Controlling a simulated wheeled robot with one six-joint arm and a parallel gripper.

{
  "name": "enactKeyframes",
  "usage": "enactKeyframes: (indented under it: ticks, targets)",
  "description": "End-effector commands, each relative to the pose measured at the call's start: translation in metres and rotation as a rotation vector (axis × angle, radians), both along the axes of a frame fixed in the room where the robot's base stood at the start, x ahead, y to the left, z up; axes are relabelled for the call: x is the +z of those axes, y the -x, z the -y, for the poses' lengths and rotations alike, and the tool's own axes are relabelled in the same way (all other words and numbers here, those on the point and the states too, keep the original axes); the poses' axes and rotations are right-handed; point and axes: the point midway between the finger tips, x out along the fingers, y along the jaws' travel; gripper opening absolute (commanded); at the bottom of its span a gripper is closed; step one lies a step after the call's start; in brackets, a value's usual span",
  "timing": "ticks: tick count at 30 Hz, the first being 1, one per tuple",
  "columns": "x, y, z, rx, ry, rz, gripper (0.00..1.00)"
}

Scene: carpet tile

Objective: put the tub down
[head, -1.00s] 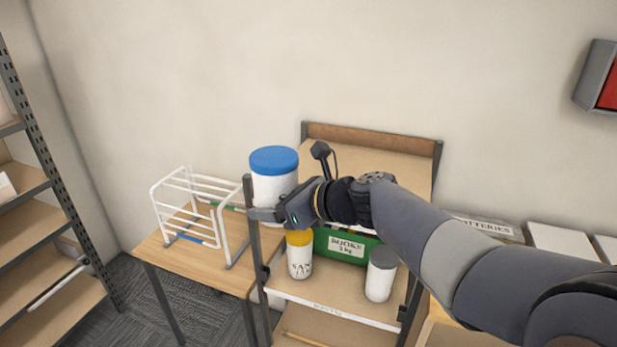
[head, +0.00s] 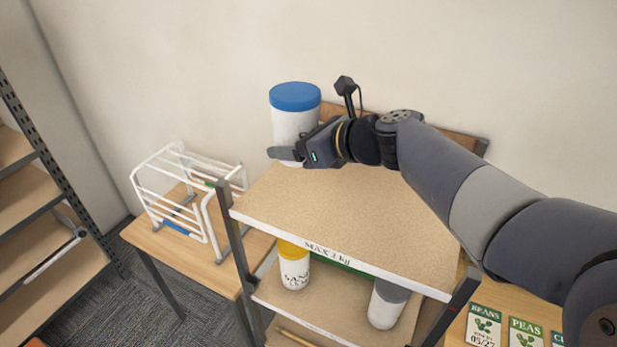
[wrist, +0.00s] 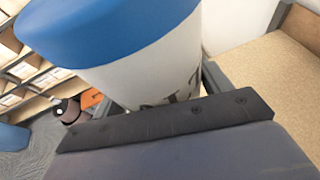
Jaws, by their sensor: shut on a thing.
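The tub (head: 293,124) is white with a blue lid and is upright in my gripper (head: 288,154). My gripper is shut on it, low on its side. In the head view the tub shows above the left back part of the shelf unit's top board (head: 350,215); whether its base touches anything is hidden behind the gripper. In the wrist view the tub (wrist: 150,75) fills the upper middle, with part of dark lettering showing, and the top board (wrist: 270,75) lies to its right.
The top board is bare and its front edge reads "MAX 2 kg". Below it stand a yellow-lidded tub (head: 294,268) and a grey-lidded tub (head: 387,303). A white wire rack (head: 185,200) stands on the table (head: 205,255) at left. Seed packets (head: 484,326) lie at lower right.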

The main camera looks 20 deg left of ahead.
Motion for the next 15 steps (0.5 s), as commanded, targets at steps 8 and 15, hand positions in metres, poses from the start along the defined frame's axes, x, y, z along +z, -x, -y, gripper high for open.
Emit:
enactKeyframes:
  ticks: [8,15]
  targets:
    - [-0.036,0.0,0.0,-0.001,-0.002,-0.002,0.15]
    - [-0.06,0.0,0.0,0.0,-0.004,0.002,0.15]
